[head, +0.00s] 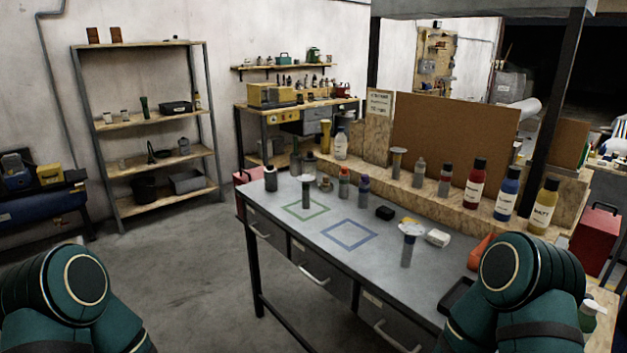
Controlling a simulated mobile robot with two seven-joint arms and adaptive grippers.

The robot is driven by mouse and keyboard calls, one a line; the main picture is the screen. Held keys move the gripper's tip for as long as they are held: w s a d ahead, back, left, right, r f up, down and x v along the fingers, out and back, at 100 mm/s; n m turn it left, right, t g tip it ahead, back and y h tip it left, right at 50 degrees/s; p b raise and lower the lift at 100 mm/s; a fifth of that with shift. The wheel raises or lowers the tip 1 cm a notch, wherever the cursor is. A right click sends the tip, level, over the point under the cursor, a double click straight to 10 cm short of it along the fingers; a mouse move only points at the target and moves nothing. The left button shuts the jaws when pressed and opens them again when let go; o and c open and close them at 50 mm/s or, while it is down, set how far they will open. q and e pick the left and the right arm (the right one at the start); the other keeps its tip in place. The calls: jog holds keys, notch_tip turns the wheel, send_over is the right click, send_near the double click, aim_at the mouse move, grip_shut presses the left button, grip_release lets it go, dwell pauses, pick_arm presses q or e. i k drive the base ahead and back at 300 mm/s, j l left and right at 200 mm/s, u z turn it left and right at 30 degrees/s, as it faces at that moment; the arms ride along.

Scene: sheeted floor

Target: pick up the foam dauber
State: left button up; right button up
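A workbench (330,264) with a grey top stands to the right of centre. A similar flat-headed item (398,162) stands farther back by the ledge. I cannot tell for sure which is the foam dauber. Only my green arm links show at the lower left and lower right; neither gripper is in view.
Small bottles (344,182), a black block (385,213) and a white block (437,237) sit on the bench. Red (476,184), blue (508,194) and yellow (542,206) bottles line the back ledge. A shelf rack (165,119) stands left. The floor before the bench is clear.

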aim_at(327, 183)
jog(key=i+j, duration=0.3)
jog(key=j, duration=0.15)
jog(key=i+j, duration=0.65)
jog(key=j, duration=0.2)
jog(key=i+j+z, duration=0.1)
jog(key=i+j, duration=0.25)
